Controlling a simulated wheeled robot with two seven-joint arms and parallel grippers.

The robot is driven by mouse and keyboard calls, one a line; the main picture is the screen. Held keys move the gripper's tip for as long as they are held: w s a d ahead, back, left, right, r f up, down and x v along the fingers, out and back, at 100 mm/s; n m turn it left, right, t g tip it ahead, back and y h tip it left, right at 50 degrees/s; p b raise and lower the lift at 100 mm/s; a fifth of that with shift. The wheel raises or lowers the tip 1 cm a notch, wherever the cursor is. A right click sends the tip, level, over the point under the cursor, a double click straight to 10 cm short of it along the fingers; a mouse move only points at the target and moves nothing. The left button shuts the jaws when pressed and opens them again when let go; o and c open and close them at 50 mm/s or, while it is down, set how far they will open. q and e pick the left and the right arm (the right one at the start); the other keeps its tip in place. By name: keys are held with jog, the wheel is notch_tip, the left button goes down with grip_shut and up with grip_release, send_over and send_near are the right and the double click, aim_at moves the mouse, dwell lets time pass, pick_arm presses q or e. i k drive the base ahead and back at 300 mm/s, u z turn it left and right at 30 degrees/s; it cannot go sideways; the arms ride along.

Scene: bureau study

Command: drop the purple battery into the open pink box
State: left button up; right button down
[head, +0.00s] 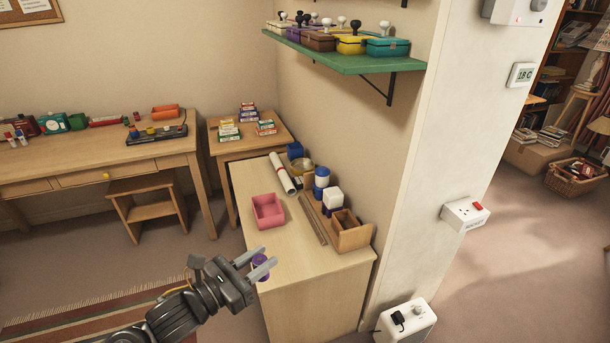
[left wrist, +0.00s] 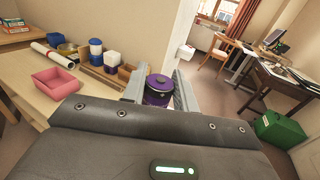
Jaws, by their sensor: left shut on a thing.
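The purple battery (head: 261,267) is a short purple cylinder held between the fingers of my left gripper (head: 258,265). The left wrist view shows its dark purple top (left wrist: 158,88) between the two grey fingers. In the head view the gripper is at the near left edge of the wooden cabinet top, in front of the pink box. The pink box (head: 268,212) is open at the top, looks empty and stands on the cabinet, apart from the gripper. It also shows at the left in the left wrist view (left wrist: 55,83). My right gripper is not in view.
The cabinet top (head: 290,254) is bare in front of the box. A white roll (head: 281,172) lies behind it. Metal strips, a wooden organizer (head: 350,236) and blue and white containers (head: 321,178) stand at right. A green shelf (head: 345,62) juts from the wall above.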

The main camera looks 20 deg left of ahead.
aim_at(264, 215)
jog(key=i, duration=1)
